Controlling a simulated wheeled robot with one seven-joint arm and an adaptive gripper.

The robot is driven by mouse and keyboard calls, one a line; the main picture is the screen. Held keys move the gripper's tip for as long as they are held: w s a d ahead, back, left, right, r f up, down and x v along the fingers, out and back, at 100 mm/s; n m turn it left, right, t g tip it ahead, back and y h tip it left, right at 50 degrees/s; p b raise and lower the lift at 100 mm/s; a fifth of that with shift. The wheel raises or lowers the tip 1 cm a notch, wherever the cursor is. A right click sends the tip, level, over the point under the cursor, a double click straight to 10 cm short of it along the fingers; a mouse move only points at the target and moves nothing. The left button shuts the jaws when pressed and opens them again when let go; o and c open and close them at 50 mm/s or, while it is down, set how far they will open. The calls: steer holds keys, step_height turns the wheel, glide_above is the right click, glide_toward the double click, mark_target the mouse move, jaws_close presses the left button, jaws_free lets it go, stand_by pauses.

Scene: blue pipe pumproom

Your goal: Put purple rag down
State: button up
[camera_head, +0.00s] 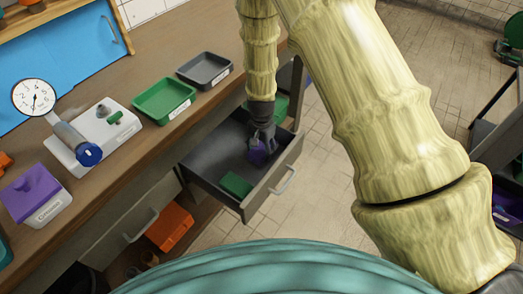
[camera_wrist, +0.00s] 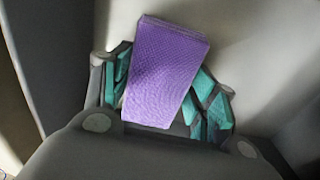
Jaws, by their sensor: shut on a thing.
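The purple rag (camera_wrist: 165,70) is a small textured block, held between the teal-padded fingers of my gripper (camera_wrist: 165,95) in the wrist view. In the head view my gripper (camera_head: 262,138) reaches down into an open grey drawer (camera_head: 205,165), shut on the purple rag (camera_head: 258,156). The rag is at or just above the drawer floor; I cannot tell whether it touches. A green rag (camera_head: 236,184) lies in the front of the same drawer, apart from my gripper. Another green piece (camera_head: 281,105) shows toward the drawer's far right, partly hidden by my arm.
The wooden counter (camera_head: 150,125) beside the drawer holds a green tray (camera_head: 164,100), a grey tray (camera_head: 204,70), a white block with a gauge (camera_head: 34,97), and a purple-lidded box (camera_head: 38,195). An orange bin (camera_head: 169,226) sits below. The drawer's front wall and handle (camera_head: 283,181) stick out over tiled floor.

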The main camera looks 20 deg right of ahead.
mark_target(262, 148)
steer(key=shift+f, duration=0.7)
steer(key=shift+f, duration=0.15)
steer(key=o, duration=1.2)
step_height(262, 148, up, 12)
steer(key=shift+r, duration=0.15)
